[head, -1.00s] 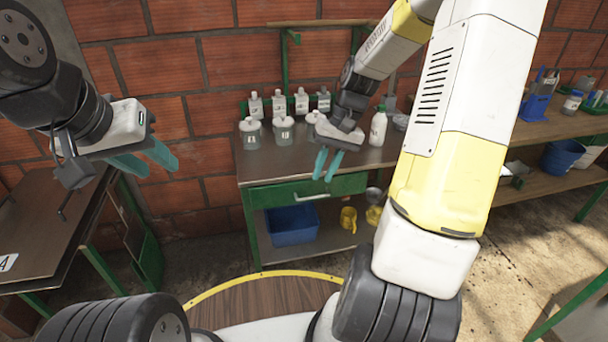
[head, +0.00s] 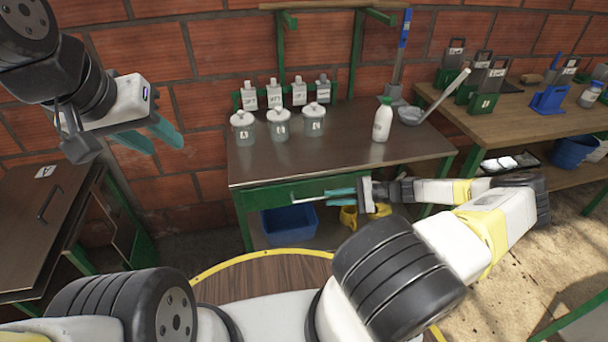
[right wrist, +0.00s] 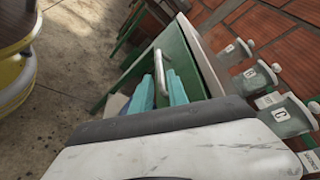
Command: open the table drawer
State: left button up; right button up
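The table drawer has a green front (head: 262,198) under the dark table top, and it looks closed. Its pale metal handle (head: 308,203) also shows in the right wrist view (right wrist: 175,74). My right gripper (head: 326,196) reaches in from the right, with its teal fingertips at the handle. In the right wrist view its fingers (right wrist: 157,86) are apart, with the handle bar close to or between them; contact is not clear. My left gripper (head: 160,140) is open and empty in the air at the upper left, away from the drawer.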

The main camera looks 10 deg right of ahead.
aim_at(317, 199)
jog(key=shift+w+f, duration=0.1)
jog(key=shift+w, duration=0.05)
jog(key=shift+w+a+f, duration=0.1)
jog(key=shift+a, duration=0.2)
jog(key=x, duration=0.7)
grip_shut()
jog(key=shift+d, duration=0.1)
dwell(0.9)
